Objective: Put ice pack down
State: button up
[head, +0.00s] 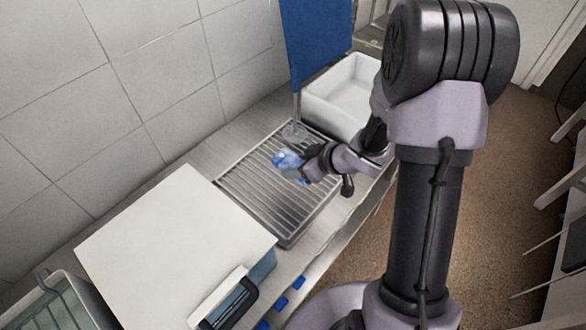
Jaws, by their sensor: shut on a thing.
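The ice pack (287,159) is a small blue item over the slatted metal rack (262,192) in the head view. My gripper (302,170) is shut on it, reaching in from the right. The gripper hides part of the pack. I cannot tell whether the pack touches the slats or is held just above them.
A white basin (345,88) stands behind the rack, and a blue hanging panel (315,40) is at the back. A large white-topped box (175,250) stands at the front left, beside a green-lined basket (50,305). Most of the rack's slats are bare.

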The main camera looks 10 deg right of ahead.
notch_tip(320, 180, down, 8)
jog(key=b, duration=0.3)
jog(key=shift+w, duration=0.1)
jog(key=shift+r, duration=0.25)
jog(key=shift+f, duration=0.1)
jog(key=o, duration=1.6)
jog(key=shift+c, duration=0.2)
